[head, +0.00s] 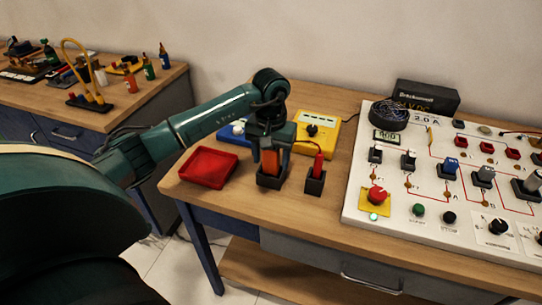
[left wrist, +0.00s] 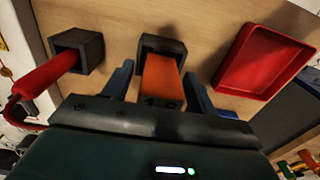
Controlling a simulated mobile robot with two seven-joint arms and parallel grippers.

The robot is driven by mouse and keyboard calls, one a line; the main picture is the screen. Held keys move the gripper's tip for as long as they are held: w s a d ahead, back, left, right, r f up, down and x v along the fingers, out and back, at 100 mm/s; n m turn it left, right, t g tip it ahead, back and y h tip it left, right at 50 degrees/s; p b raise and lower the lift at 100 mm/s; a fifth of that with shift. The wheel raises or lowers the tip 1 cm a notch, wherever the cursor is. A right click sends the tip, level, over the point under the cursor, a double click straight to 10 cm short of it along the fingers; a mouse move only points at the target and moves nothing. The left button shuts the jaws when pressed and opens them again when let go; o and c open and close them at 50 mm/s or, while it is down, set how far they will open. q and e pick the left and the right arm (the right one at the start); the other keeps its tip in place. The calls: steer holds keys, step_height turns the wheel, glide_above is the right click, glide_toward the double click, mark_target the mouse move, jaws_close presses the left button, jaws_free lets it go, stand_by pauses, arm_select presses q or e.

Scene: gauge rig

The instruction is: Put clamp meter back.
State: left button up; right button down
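The clamp meter, an orange block (head: 270,162), stands upright with its lower end in a dark square holder (head: 269,182) on the wooden table. In the left wrist view the orange body (left wrist: 161,80) runs into the opening of the dark holder (left wrist: 162,44). My left gripper (head: 271,143) is above the holder. Its two blue fingers (left wrist: 158,70) are on either side of the orange body, with gaps showing between them and it, so it is open. The meter's upper part is partly hidden by the gripper. My right gripper is not in view.
A red tray (head: 208,168) lies left of the holder. A red probe (head: 318,165) stands in a second dark holder (head: 315,183) to the right. A yellow meter (head: 318,126) is behind. A white gauge panel (head: 400,215) fills the table's right side.

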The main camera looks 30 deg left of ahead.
arm_select(q)
steer(key=shift+r, duration=0.1)
step_height(320, 180, up, 12)
steer(key=shift+r+b, duration=0.1)
steer(key=shift+b, duration=0.65)
